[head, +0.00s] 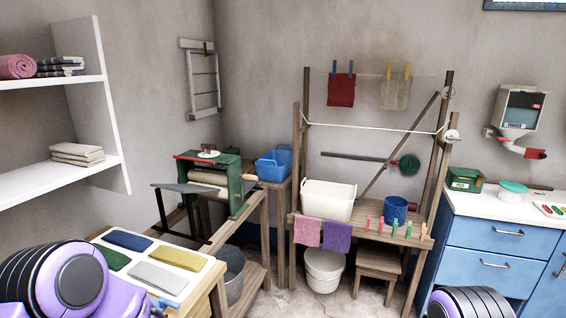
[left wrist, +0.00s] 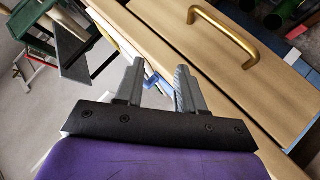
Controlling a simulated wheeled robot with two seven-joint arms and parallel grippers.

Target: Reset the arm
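My left arm, purple and black, fills the lower left of the head view. My left gripper (left wrist: 160,66) shows in the left wrist view with its two grey fingers apart. A small blue thing (left wrist: 151,78) shows in the gap between them; it looks to lie beyond the fingers, and I cannot tell what it is. A wooden drawer front with a brass handle (left wrist: 225,28) is right of the fingers. Part of my right arm shows at the lower right of the head view, but its gripper is out of frame.
A white tray (head: 127,277) with folded cloths lies on the wooden bench beside my left arm. Behind it stands a green wringer (head: 228,180). A wooden rack holds a white tub (head: 327,200) and a blue bucket (head: 396,210). A blue cabinet (head: 495,236) stands at right.

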